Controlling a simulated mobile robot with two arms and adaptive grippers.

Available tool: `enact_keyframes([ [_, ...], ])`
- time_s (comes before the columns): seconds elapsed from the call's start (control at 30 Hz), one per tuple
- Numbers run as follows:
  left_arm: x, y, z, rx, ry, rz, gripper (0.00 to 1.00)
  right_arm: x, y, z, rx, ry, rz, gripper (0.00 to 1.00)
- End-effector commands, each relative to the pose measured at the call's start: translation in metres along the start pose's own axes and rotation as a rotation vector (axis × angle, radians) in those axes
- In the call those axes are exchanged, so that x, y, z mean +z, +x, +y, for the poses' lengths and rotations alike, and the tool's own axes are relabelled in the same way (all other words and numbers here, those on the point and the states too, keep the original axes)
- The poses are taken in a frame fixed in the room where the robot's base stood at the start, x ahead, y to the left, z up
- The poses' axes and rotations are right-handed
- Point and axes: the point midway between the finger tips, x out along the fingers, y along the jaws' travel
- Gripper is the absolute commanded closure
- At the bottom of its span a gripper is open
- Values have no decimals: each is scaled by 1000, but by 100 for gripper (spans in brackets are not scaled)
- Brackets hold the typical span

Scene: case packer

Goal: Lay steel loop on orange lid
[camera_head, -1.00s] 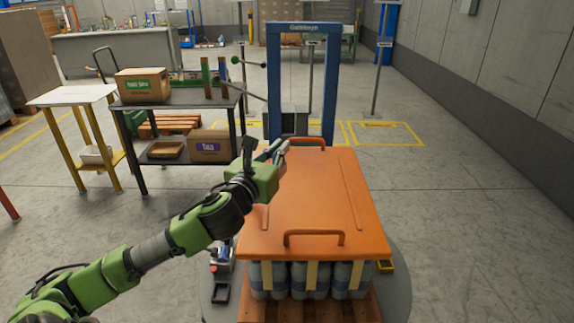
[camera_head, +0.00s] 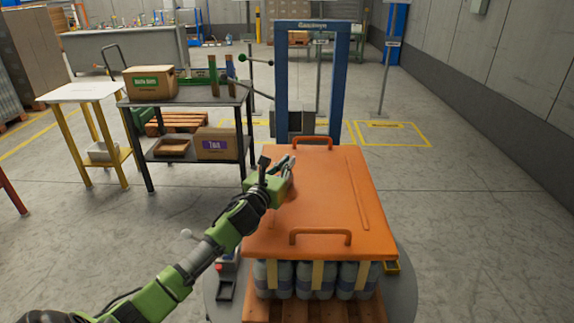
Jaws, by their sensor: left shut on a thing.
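The orange lid (camera_head: 325,195) lies flat on top of the pallet load, with raised orange handles at its near and far ends. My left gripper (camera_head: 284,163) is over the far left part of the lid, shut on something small. I take this for the steel loop, but its shape is too small and too covered by the fingers to make out. I cannot tell whether it touches the lid. My right gripper is not in view.
Grey wrapped bottles (camera_head: 315,278) stand under the lid on a wooden pallet (camera_head: 312,311). A blue frame (camera_head: 282,80) stands behind. A dark shelf table (camera_head: 205,98) with boxes and a white-topped table (camera_head: 78,93) stand at left. The floor at right is clear.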

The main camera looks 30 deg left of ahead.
Motion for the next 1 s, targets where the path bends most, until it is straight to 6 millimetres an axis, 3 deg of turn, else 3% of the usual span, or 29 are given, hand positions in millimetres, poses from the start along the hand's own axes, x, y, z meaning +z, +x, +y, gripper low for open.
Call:
enact_keyframes([
  [0.4,-6,0,0,0,3,-2,100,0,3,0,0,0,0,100],
  [0.47,-5,0,0,0,2,0,79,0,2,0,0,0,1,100],
  [0.5,-5,0,0,0,2,0,77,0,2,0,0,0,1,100],
  [0.87,-2,0,0,0,1,-1,77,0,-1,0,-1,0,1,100],
  [1.0,-4,-12,0,0,3,2,77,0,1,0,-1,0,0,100],
])
